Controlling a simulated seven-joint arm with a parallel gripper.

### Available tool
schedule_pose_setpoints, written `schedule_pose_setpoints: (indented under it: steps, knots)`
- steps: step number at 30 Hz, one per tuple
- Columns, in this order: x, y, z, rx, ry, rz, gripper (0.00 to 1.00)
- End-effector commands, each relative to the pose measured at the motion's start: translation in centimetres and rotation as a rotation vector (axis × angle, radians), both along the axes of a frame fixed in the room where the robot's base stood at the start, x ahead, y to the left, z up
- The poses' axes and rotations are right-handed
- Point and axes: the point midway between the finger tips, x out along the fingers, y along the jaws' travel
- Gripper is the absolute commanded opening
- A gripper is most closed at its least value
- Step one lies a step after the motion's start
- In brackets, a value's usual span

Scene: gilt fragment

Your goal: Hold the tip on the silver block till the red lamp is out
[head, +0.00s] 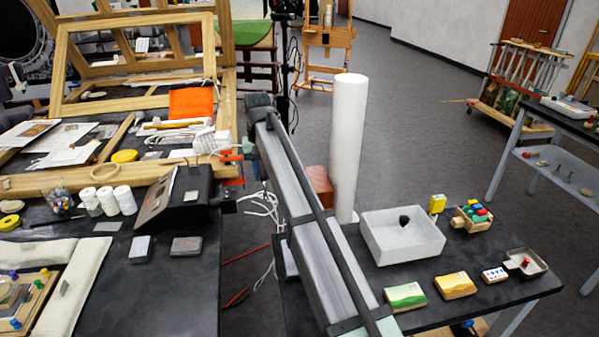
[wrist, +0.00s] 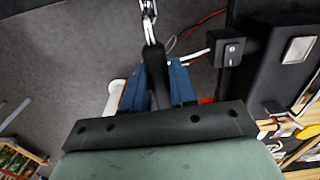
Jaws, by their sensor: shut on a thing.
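My gripper (wrist: 158,88), with blue fingers in the wrist view, is shut on a tool with a black handle (wrist: 155,68). The tool's bright metal end (wrist: 148,12) reaches the top edge of that view, over the grey floor and apart from the black unit. A silver rectangle (wrist: 299,49), which looks like the silver block, sits on the black unit (wrist: 262,75) at right. In the head view the black unit (head: 175,200) stands on the left bench, with a small silvery piece (head: 191,196) on it. My fingers are hidden there. I cannot make out the red lamp.
A black switch box (wrist: 230,47) with a white cable juts from the unit. White jars (head: 106,200) and a wooden frame (head: 140,70) crowd the left bench. A white column (head: 347,140) and a white bin (head: 402,236) are to the right. Cables hang in the gap between benches.

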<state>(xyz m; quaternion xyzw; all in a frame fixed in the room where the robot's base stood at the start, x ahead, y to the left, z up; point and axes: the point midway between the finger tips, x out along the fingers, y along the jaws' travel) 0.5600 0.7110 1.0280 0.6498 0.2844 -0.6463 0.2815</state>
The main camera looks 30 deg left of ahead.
Motion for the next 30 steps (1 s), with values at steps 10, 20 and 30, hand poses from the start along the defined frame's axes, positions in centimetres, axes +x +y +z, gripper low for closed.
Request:
schedule_pose_setpoints:
  steps: [10, 20, 30]
  knots:
    - [-9.6, 10.6, -0.8, 0.000, -0.001, 0.093, 0.00]
    - [-19.3, 18.1, -1.7, 0.002, -0.002, 0.160, 0.00]
    - [-27.1, 22.7, -2.6, 0.000, -0.002, 0.207, 0.00]
